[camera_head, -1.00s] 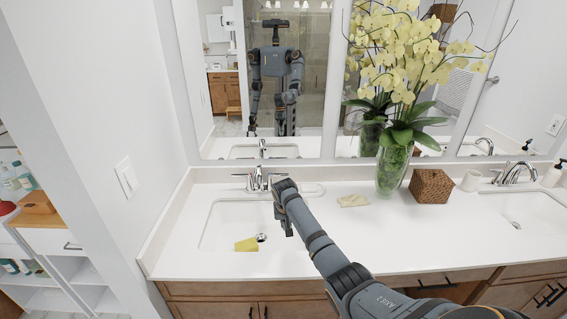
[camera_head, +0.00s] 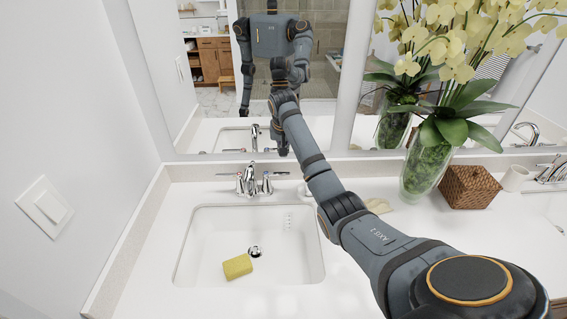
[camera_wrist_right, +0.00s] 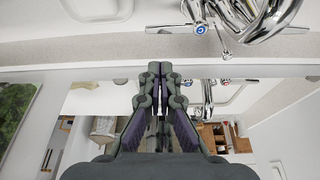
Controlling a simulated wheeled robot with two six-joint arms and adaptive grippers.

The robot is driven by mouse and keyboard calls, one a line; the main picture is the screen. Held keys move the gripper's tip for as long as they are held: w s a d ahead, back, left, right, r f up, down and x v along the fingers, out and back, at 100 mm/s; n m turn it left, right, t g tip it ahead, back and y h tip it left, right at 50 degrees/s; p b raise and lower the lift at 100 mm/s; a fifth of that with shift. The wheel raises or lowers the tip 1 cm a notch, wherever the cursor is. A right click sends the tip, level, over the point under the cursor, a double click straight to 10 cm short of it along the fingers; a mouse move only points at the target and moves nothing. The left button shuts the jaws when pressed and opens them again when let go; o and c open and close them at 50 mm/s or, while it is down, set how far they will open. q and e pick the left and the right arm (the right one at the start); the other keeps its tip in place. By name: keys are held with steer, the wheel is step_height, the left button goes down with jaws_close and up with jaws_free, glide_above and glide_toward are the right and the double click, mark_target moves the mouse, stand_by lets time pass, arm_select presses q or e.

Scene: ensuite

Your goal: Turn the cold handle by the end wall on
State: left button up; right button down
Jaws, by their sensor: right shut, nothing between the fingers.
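A chrome faucet (camera_head: 252,180) with two lever handles stands behind the left basin, beside the end wall. The cold handle (camera_head: 275,175) is its right lever in the head view. In the right wrist view this cold handle (camera_wrist_right: 180,29) carries a blue mark and points left. My right gripper (camera_wrist_right: 158,70) is shut and empty, with its fingertips apart from the handle and below it in that picture. In the head view my right arm reaches in past the right side of the faucet, and its fingertips are hard to make out. My left gripper is not in view.
A yellow sponge (camera_head: 237,266) lies in the basin (camera_head: 205,245) near the drain. A mirror (camera_head: 215,100) rises behind the counter. A glass vase (camera_head: 423,165) with orchids and a woven box (camera_head: 468,187) stand to the right. The end wall (camera_head: 70,130) bounds the left.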

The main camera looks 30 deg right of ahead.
steer(key=p+x, duration=0.1)
steer(key=x, duration=0.3)
steer(key=shift+w+d+f, duration=0.1)
steer(key=shift+f, duration=0.05)
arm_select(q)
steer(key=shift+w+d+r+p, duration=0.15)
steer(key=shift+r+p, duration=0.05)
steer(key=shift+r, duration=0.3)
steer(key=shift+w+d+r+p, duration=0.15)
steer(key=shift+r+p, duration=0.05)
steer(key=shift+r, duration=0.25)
arm_select(e)
steer(key=x, duration=0.6)
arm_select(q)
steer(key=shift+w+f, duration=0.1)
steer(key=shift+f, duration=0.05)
